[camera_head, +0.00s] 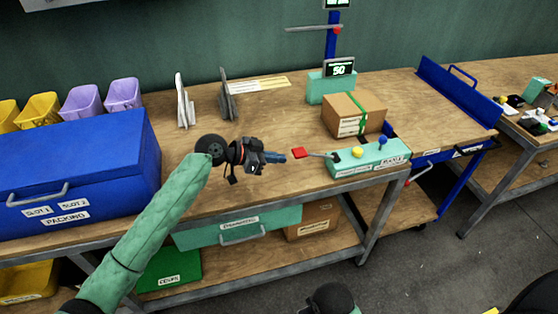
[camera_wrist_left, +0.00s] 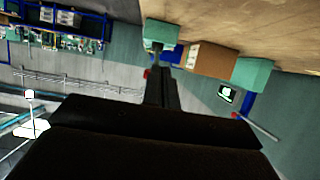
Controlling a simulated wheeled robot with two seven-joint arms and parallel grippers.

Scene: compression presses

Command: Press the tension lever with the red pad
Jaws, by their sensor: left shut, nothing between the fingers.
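The red pad (camera_head: 299,153) is at the left end of a thin tension lever (camera_head: 320,155) that sticks out of the left side of a green control box (camera_head: 367,159) on the bench. My left gripper (camera_head: 284,156) is shut and empty, its fingertips just left of the red pad at about its height. I cannot tell whether they touch. In the left wrist view the shut fingers (camera_wrist_left: 160,75) point at the green box (camera_wrist_left: 160,33), and the red pad (camera_wrist_left: 147,73) shows partly behind them.
The green box also has a yellow knob (camera_head: 357,152) and a blue knob (camera_head: 383,140). Behind it stand a cardboard box (camera_head: 352,116) and a green unit with a display (camera_head: 330,87). A blue case (camera_head: 80,165) is at left.

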